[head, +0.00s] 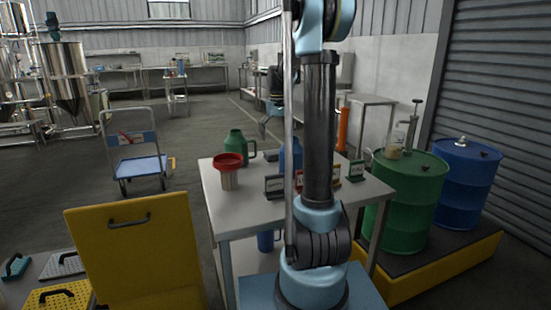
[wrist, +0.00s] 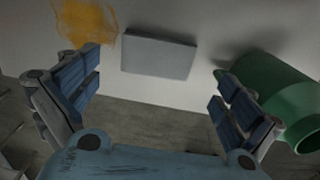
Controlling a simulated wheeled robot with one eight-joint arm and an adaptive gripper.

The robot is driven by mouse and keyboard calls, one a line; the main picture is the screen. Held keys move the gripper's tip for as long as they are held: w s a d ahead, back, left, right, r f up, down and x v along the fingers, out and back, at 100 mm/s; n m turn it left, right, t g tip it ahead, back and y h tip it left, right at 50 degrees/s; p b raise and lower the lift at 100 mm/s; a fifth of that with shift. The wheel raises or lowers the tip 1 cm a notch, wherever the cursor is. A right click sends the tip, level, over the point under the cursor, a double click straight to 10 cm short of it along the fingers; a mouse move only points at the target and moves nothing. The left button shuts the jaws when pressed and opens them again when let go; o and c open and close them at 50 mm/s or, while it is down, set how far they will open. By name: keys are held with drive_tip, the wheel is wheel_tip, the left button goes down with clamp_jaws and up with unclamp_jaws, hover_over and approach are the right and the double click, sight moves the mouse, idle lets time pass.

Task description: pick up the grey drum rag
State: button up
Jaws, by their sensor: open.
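A flat grey folded piece, which looks like the grey drum rag (wrist: 158,55), lies on the pale tabletop in the wrist view. In the head view the rag (head: 271,156) shows small and dark near the table's back edge, right of the green jug. My gripper (wrist: 160,100) is open and empty. Its two blue-padded fingers stand apart on either side of the rag's line, and the rag is beyond the fingertips, untouched. In the head view my gripper (head: 266,122) is behind the table's back edge, partly hidden by my arm.
A green jug (wrist: 280,90) lies close to the right finger; an orange patch (wrist: 85,22) is near the left. The table (head: 240,207) also bears a red funnel (head: 228,161) and small label stands. Green (head: 410,200) and blue drums (head: 467,185) stand right.

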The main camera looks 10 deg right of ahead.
sight(277, 153)
drive_tip(key=shift+d+f, duration=0.1)
drive_tip(key=shift+f, duration=3.75)
drive_tip(key=c, duration=0.7)
